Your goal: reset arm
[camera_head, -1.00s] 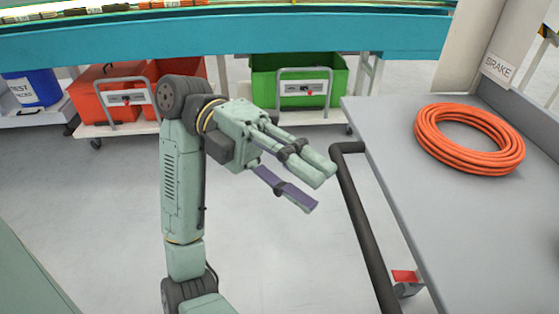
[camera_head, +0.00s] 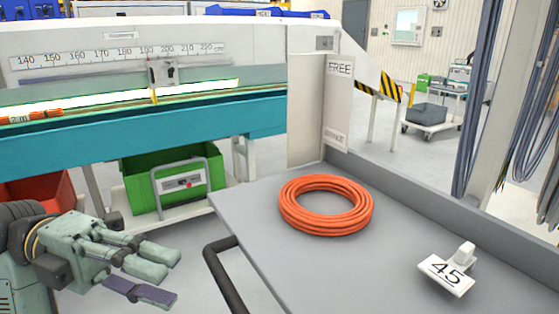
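My gripper (camera_head: 157,274) is at the lower left of the head view, with its green and purple fingers spread apart and nothing between them. It is left of the grey table (camera_head: 255,225) and its dark handrail, apart from both. My arm is bent, and its lower part is cut off by the left and bottom edges of the picture. A coil of orange cable (camera_head: 325,232) lies flat on the table, well to the right of my gripper.
The dark handrail (camera_head: 222,275) runs along the table's near left side. Behind are a green bin (camera_head: 150,195) on a cart and a teal bench (camera_head: 180,140) with a ruler. Bare floor shows between cart and table.

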